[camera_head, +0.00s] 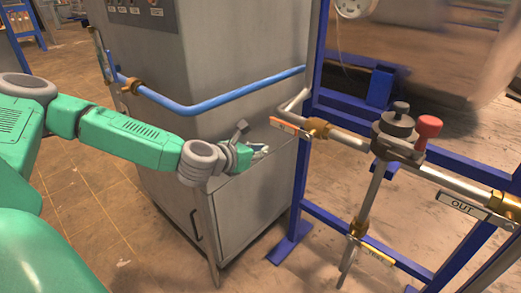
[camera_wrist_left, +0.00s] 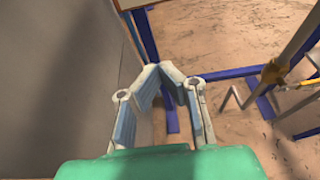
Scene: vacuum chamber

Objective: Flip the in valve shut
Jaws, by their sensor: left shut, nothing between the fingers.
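The valve with an orange-edged flat handle (camera_head: 288,127) and a brass body (camera_head: 317,128) sits at the left end of the horizontal pipe. Its handle lies roughly along the pipe line; no label on it is readable. My left gripper (camera_head: 264,150) is shut and empty, below and left of that handle, apart from it. In the left wrist view the fingers (camera_wrist_left: 170,72) come together with nothing between them. A pale piece with a brownish edge (camera_wrist_left: 132,4) shows at the top there; I cannot tell whether it is the handle. My right gripper is not in view.
A grey metal cabinet (camera_head: 240,75) stands behind my left arm, with a blue pipe (camera_head: 220,101) along it. Blue frame posts (camera_head: 301,180) stand close to the gripper. The OUT valve (camera_head: 462,206), a red knob (camera_head: 428,128) and a lower yellow-labelled valve (camera_head: 378,253) are to the right.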

